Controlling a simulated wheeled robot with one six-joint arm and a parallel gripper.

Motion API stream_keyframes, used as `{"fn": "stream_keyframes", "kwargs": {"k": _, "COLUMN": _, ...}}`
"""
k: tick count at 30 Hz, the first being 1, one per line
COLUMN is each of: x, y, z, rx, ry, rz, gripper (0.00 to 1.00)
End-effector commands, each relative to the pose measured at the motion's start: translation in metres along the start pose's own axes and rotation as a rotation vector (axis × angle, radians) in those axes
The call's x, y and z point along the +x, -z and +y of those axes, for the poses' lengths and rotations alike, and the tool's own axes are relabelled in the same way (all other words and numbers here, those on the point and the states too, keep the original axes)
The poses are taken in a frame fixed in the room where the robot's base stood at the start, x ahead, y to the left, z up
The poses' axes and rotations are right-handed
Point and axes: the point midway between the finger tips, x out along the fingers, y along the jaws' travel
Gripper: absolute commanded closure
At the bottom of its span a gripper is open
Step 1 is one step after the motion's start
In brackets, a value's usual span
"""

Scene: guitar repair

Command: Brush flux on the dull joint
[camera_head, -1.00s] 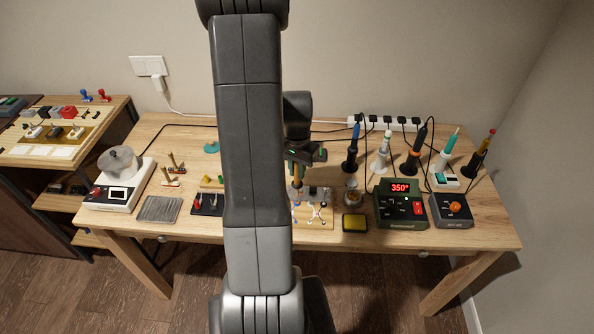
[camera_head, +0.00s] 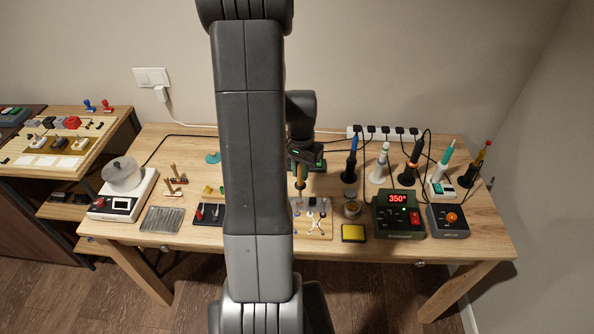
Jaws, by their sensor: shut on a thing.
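My gripper (camera_head: 306,160) is above the middle of the workbench, partly hidden by my own arm. It is shut on a slim brush (camera_head: 300,183) with a tan handle, held roughly upright. The brush's lower end is over the back left part of a light wooden board (camera_head: 322,231) carrying small parts and wires. I cannot tell whether the tip touches anything. The joints on the board are too small to tell which is dull. A small round pot (camera_head: 352,209), perhaps the flux, stands right of the board.
Right of the board are a yellow sponge (camera_head: 353,232), a green soldering station (camera_head: 400,221) reading 350° and a grey box with an orange knob (camera_head: 451,219). Several upright tools stand behind them. A white machine (camera_head: 121,204) is at the left. My arm hides the bench's centre.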

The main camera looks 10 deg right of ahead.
Motion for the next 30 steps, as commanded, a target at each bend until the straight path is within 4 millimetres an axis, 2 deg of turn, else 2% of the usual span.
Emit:
{"fn": "stream_keyframes", "kwargs": {"k": 19, "x": -0.017, "y": 0.043, "z": 0.047, "rx": 0.002, "ry": 0.0, "rz": 0.0, "gripper": 1.0}}
{"fn": "stream_keyframes", "kwargs": {"k": 30, "x": -0.018, "y": 0.048, "z": 0.052, "rx": 0.0, "ry": 0.0, "rz": 0.0, "gripper": 1.0}}
